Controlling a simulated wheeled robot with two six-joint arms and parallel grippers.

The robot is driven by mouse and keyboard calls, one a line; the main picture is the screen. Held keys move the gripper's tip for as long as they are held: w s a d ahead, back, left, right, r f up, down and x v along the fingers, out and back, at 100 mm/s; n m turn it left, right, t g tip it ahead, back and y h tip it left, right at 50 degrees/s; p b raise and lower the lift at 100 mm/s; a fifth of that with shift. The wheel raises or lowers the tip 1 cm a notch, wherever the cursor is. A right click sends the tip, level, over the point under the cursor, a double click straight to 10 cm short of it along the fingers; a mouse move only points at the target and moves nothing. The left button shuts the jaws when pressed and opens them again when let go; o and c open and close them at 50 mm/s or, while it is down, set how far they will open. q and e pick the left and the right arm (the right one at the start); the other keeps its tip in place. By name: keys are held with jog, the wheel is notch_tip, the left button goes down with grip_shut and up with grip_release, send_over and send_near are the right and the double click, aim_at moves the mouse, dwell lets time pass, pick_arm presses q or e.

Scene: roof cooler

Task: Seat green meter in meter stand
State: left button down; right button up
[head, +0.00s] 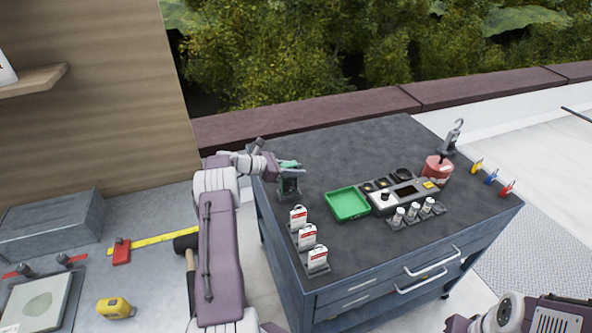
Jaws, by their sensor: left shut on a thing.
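The green meter (291,164) shows as a small green top at the left side of the dark cabinet top. My left gripper (276,165) reaches in from the left and is shut on it. A dark grey-green meter stand (288,187) stands directly below the meter. The meter is at the stand's top, but I cannot tell whether it is seated or held just above. Its lower part is hidden. My right arm shows only in part at the bottom right, and its gripper is not in view.
Near the stand are a green tray (347,205), white tagged items (307,237) in a rack and a dark instrument panel (410,190). A red pot (436,170) stands farther right. The cabinet top (330,150) behind the stand is clear.

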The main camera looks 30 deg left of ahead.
pick_arm(q)
jog(key=c, duration=1.1)
grip_release()
jog(key=b+v, duration=0.1)
jog(key=v, duration=0.8)
jog(key=shift+a, duration=0.1)
jog(key=shift+s, duration=0.1)
